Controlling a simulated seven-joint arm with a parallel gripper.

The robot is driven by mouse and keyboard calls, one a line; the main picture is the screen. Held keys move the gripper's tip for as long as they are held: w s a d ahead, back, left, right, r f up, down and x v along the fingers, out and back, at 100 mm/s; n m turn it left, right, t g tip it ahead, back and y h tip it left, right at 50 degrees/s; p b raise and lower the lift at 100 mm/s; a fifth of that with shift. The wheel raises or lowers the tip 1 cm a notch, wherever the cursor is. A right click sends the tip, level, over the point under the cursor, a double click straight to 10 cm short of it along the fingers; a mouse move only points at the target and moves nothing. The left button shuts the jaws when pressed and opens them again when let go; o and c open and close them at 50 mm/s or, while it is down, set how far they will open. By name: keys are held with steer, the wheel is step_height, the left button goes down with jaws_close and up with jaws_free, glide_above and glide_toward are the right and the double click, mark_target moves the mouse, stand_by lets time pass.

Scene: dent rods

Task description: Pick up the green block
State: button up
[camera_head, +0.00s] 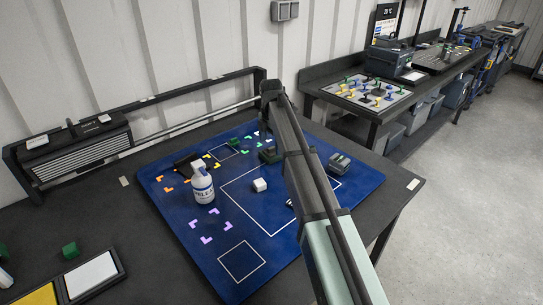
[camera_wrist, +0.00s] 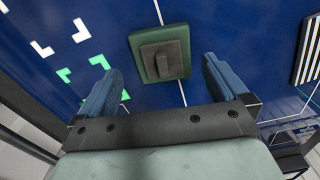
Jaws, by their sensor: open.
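A dark green square block (camera_wrist: 160,54) with a raised grip on top lies on the blue mat in the wrist view. My gripper (camera_wrist: 161,72) is open, with one blue finger on each side of the block's near end in the picture. The fingers look apart from it, and nothing is held. A dark green block (camera_head: 269,155), apparently the same one, shows beside my arm in the head view. My gripper is hidden behind my arm there. A smaller green block (camera_head: 70,250) lies on the dark table at the lower left.
The blue mat (camera_head: 228,283) carries a white bottle (camera_head: 202,185), a small white block (camera_head: 259,185) and a grey-green piece (camera_head: 339,163). A striped black-and-white piece (camera_wrist: 309,50) is right of my gripper. Open mat lies at the front.

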mark_target(272, 148)
steer(key=f, duration=0.4)
steer(key=shift+s+d, duration=0.1)
steer(key=shift+s, duration=0.1)
steer(key=shift+c, duration=0.3)
steer(key=c, duration=1)
steer(key=shift+r, duration=0.1)
